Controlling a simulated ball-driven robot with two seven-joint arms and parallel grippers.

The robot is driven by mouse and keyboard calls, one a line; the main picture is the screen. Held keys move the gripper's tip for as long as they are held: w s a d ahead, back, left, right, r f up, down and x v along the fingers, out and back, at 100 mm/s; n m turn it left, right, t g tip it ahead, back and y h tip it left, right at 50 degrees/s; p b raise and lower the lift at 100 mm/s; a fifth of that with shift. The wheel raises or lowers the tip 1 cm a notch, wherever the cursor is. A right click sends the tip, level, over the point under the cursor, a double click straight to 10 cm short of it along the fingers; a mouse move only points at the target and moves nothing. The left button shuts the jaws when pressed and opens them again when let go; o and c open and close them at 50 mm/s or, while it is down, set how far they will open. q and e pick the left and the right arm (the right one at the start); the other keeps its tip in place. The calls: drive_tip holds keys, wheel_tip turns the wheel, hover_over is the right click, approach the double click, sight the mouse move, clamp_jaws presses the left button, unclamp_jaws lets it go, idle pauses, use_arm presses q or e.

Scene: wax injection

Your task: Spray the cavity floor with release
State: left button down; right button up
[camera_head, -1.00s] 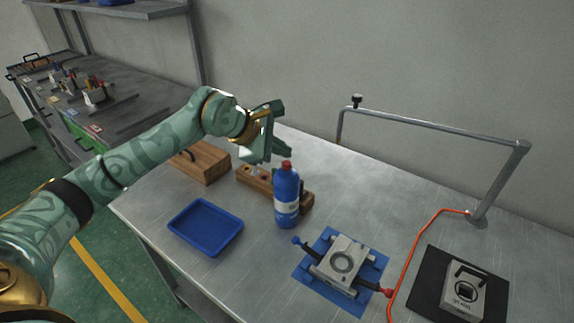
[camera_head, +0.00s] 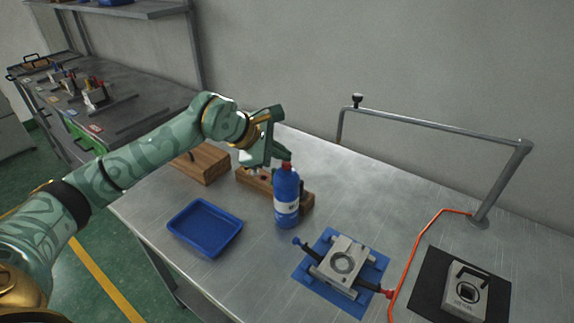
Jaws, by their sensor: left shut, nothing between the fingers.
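A blue bottle with a red cap and a white label (camera_head: 286,190) stands upright on the metal table. My left gripper (camera_head: 277,155) is just behind and to the left of the bottle's top, shut and with nothing in it. A grey metal mold block with a round ring mark (camera_head: 341,262) sits on a blue mat (camera_head: 313,285), with dark side handles. The cavity floor is not visible. My right gripper is not in view.
A wooden block with holes (camera_head: 306,203) lies behind the bottle, partly hidden. A wooden box (camera_head: 206,165) and an empty blue tray (camera_head: 205,228) are to the left. An orange hose (camera_head: 409,260) and a grey block on a black mat (camera_head: 465,290) are to the right.

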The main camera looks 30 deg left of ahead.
use_arm(q)
drive_tip(key=shift+f, duration=0.25)
drive_tip(key=shift+r, duration=0.1)
drive_tip(key=shift+r+p, duration=0.6)
drive_tip(key=shift+r, duration=0.3)
wheel_tip(320, 180, up, 6)
drive_tip(key=p, duration=0.4)
drive_tip(key=shift+s+f, duration=0.1)
idle(0.6)
